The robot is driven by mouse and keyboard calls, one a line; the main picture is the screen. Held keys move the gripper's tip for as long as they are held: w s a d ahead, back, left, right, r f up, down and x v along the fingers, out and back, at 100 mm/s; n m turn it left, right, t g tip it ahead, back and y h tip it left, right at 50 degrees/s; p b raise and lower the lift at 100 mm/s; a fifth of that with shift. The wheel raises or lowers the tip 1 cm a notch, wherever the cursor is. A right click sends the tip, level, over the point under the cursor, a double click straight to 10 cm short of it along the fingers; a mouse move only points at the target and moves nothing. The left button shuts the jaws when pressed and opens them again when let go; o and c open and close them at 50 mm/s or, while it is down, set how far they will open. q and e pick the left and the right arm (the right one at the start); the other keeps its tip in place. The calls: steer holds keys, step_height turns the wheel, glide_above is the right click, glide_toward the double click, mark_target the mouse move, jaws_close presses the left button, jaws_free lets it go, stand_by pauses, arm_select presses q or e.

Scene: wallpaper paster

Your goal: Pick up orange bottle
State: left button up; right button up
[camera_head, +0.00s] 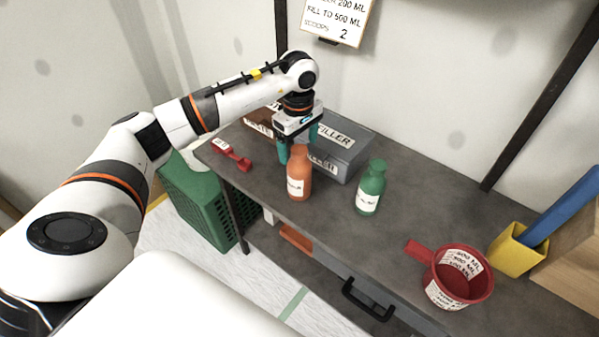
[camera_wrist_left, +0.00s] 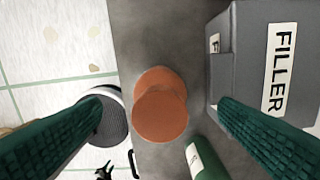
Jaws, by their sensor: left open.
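The orange bottle (camera_head: 299,176) stands upright on the grey table, with a white label facing the head camera. In the left wrist view the orange bottle (camera_wrist_left: 160,106) is seen from above, between and beyond the two green fingers. My left gripper (camera_head: 298,147) is open and points down over the bottle, just behind its top in the head view. In the wrist view the left gripper (camera_wrist_left: 160,125) has its fingers wide apart, with nothing held. My right gripper is not in view.
A green bottle (camera_head: 371,188) stands right of the orange one. A grey filler box (camera_head: 345,150) is close behind. A red scoop (camera_head: 231,154) lies left; a red measuring cup (camera_head: 459,278) and yellow holder (camera_head: 517,252) stand right. A green crate (camera_head: 196,205) is below the left edge.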

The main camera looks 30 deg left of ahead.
mark_target(299, 160)
arm_select(q)
steer(key=shift+f+p, duration=0.35)
steer(key=shift+f, duration=0.25)
step_height(299, 160, down, 4)
steer(key=shift+s+d+r+p, duration=0.1)
steer(key=shift+d+r+p, duration=0.1)
steer(key=shift+p, duration=0.55)
steer(key=shift+f, duration=0.4)
steer(key=shift+c, duration=0.4)
